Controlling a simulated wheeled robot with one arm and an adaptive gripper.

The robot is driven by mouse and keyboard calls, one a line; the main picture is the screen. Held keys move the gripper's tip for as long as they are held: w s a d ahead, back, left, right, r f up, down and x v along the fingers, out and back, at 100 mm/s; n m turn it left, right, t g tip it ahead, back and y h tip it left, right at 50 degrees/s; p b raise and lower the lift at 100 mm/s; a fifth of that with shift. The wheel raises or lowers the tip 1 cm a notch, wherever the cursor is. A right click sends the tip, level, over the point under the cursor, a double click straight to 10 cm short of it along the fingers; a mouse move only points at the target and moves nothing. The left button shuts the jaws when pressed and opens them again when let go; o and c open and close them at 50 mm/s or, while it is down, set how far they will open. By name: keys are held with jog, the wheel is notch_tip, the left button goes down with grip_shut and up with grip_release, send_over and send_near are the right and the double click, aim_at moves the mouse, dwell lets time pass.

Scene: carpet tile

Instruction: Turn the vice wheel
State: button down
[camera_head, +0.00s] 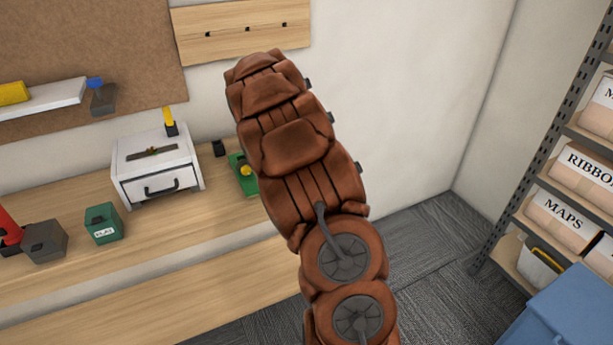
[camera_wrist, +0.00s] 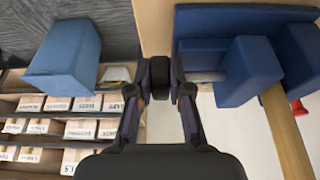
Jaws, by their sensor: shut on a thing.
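In the wrist view, the blue vice (camera_wrist: 250,70) fills the upper right, with its pale metal screw (camera_wrist: 206,76) running left towards my fingertips. My gripper (camera_wrist: 169,80) is at the end of that screw and is shut on the vice wheel. The wheel is dark and largely covered by the dark fingers, so its outline and turn angle cannot be told. In the head view, my brown-covered arm hides both the vice and my gripper.
The wooden bench (camera_head: 215,222) runs along the wall, bearing a white drawer box (camera_head: 157,172), a green box (camera_head: 104,223) and a grey block (camera_head: 45,242). Right, a shelf rack (camera_head: 540,165) holds labelled boxes beside a blue bin (camera_head: 565,312). Carpet between is clear.

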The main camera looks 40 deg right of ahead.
jog(key=shift+a+f+g+h+b, duration=0.1)
jog(key=shift+f+g+h+b, duration=0.15)
jog(key=shift+h+b, duration=0.9)
jog(key=shift+a+f+g+h+b, duration=0.1)
jog(key=shift+f+g+h+b, duration=0.2)
jog(key=shift+b, duration=1.55)
jog(key=shift+r, duration=0.15)
jog(key=shift+r+h+b, duration=0.1)
jog(key=shift+h+b, duration=0.35)
jog(key=shift+b, duration=0.15)
jog(key=c, duration=1.1)
grip_release()
jog(key=v, duration=1.2)
jog(key=shift+w+d+r, duration=0.1)
jog(key=shift+w, duration=0.05)
